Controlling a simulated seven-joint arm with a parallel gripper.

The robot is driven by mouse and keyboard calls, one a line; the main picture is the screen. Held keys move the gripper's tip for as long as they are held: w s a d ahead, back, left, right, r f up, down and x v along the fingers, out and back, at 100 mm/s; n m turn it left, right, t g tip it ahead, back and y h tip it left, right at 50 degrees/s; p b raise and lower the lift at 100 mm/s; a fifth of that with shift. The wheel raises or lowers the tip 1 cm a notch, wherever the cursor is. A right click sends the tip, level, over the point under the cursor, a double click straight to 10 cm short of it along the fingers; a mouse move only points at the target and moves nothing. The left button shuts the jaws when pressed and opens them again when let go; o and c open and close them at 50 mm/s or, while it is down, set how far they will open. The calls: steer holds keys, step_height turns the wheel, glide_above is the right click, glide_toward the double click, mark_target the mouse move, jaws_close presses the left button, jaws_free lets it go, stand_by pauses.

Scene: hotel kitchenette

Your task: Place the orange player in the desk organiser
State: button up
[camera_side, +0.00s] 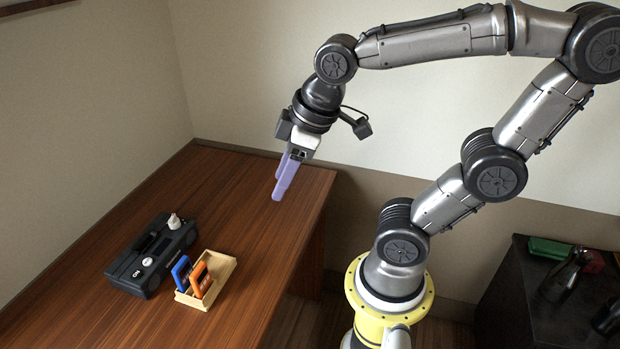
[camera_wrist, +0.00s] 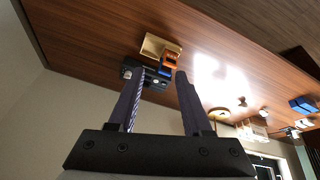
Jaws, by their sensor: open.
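The orange player (camera_side: 201,280) stands upright in the light wooden desk organiser (camera_side: 221,286), on the desk at the lower left of the side view. A blue player (camera_side: 181,271) stands beside it, at the organiser's left side. In the wrist view, the orange player (camera_wrist: 170,59) and the organiser (camera_wrist: 150,43) show small, beyond my fingers. My gripper (camera_side: 280,187) has purple fingers and is high above the desk, up and to the right of the organiser. It is open, and nothing shows between its fingertips (camera_wrist: 158,76) at close range.
A black device (camera_side: 150,258) marked ON, with a small white item on top, lies just left of the organiser. The brown desk (camera_side: 225,185) is clear behind them. A dark cabinet (camera_side: 510,310) with a green item (camera_side: 550,248) and a dark flask (camera_side: 567,275) stands at right.

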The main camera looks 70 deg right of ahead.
steer(key=s+m, duration=0.2)
steer(key=s, duration=0.1)
steer(key=s+m+t, duration=0.1)
steer(key=shift+s+d+f, duration=0.1)
steer(key=shift+s+d, duration=0.2)
steer(key=shift+d, duration=0.1)
